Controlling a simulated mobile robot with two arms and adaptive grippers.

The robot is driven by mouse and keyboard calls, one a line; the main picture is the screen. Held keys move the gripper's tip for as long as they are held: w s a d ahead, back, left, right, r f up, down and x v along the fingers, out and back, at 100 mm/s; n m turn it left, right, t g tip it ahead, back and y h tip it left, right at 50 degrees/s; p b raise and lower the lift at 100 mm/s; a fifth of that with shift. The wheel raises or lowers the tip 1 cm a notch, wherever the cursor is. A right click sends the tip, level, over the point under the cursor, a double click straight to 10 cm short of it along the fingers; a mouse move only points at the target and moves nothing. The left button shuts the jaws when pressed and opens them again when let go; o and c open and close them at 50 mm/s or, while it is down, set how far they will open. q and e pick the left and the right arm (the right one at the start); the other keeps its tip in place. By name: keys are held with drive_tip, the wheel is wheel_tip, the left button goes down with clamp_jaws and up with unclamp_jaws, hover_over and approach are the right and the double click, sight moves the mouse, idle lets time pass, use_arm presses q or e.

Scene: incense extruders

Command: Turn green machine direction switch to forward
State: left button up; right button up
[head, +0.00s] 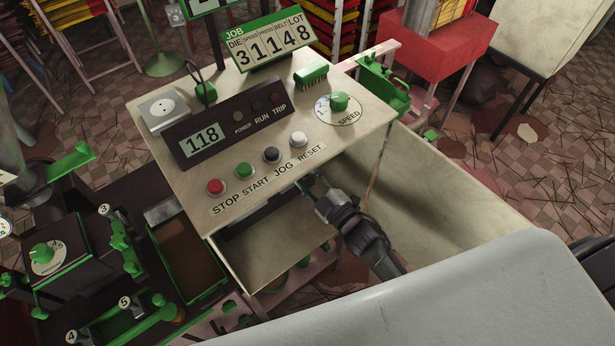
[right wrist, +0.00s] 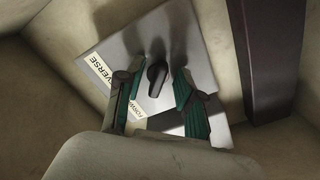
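The direction switch is a black knob (right wrist: 156,80) on a light metal plate (right wrist: 200,45) in the right wrist view. The plate has a "REVERSE" label (right wrist: 101,74) at its left and a partly covered label starting "FORW" (right wrist: 132,107) below it. The knob looks roughly upright in the picture; which label it points to I cannot tell. My right gripper (right wrist: 157,74) is open, with one finger on either side of the knob. Contact is not clear. In the head view this gripper (head: 308,187) reaches under the control panel (head: 235,195), which hides the switch. My left gripper is not in view.
The cream cabinet wall (head: 445,195) stands right of my right arm. A dark post (right wrist: 272,60) stands right of the switch plate. Stop, start, jog and reset buttons line the panel's front edge, near the red stop button (head: 215,186). A green brush (head: 311,75) lies on the panel.

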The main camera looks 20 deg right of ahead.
drive_tip(key=v, duration=1.2)
idle(0.4)
drive_tip(key=s+d+f+m+g+h, duration=0.2)
drive_tip(key=s+f+m+g, duration=0.15)
drive_tip(key=f, duration=0.75)
drive_tip(key=s+d+f+m+g+h, duration=0.1)
drive_tip(key=s+f+m+g+h, duration=0.2)
drive_tip(key=f, duration=0.9)
drive_tip(key=s+f+m+g, duration=0.2)
drive_tip(key=s+f+g, duration=0.2)
drive_tip(key=s+f, duration=0.4)
drive_tip(key=s+d+f+m+g+h, duration=0.1)
drive_tip(key=s+f+g, duration=0.4)
drive_tip(key=s, duration=1.3)
wheel_tip(320, 180, down, 4)
drive_tip(key=shift+r+m, duration=0.2)
drive_tip(key=shift+m, duration=0.45)
